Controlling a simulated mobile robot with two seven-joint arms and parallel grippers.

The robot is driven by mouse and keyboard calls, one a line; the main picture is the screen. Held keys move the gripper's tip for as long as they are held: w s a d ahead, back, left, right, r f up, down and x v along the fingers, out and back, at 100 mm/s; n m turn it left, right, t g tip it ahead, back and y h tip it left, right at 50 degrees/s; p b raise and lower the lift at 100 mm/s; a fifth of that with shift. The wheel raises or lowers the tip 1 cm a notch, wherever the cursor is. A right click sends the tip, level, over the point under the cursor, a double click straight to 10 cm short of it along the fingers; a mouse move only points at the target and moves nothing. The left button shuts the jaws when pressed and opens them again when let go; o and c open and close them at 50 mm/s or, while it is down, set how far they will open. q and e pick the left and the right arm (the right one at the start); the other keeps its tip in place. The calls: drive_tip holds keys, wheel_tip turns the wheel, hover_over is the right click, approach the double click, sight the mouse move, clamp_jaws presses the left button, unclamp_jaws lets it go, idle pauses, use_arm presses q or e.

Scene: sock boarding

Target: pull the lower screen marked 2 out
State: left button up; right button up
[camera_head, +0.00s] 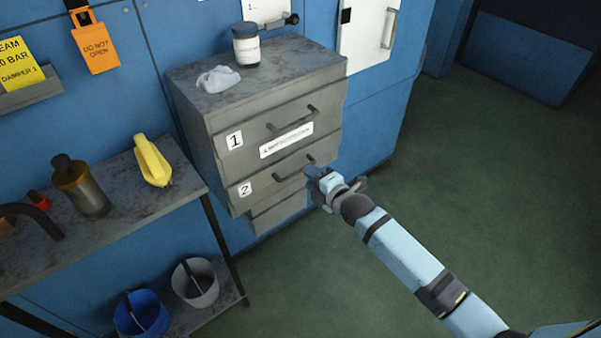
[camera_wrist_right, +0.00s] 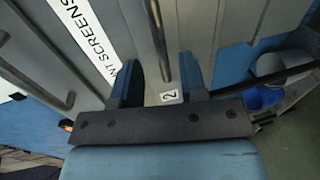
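The lower screen marked 2 (camera_head: 262,185) is a grey drawer-like front in the grey cabinet, below the screen marked 1 (camera_head: 262,134). It looks pushed in. Its dark bar handle (camera_head: 295,168) is partly hidden by my right gripper (camera_head: 318,177). In the right wrist view the label 2 (camera_wrist_right: 169,97) shows upside down beyond the fingers. There my right gripper (camera_wrist_right: 159,75) is open, with one blue finger on each side of a handle bar (camera_wrist_right: 158,40). I cannot tell whether the fingers touch the bar. My left gripper is not in view.
A table (camera_head: 130,217) at left carries a yellow object (camera_head: 152,161) and a brown bottle (camera_head: 82,187). Blue (camera_head: 142,314) and grey (camera_head: 195,284) buckets stand beneath. Green floor at right is clear.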

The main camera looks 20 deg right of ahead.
sight(301, 169)
drive_tip(key=x, duration=0.5)
drive_tip(key=shift+w+b, duration=0.25)
drive_tip(key=shift+b, duration=0.05)
clamp_jaws()
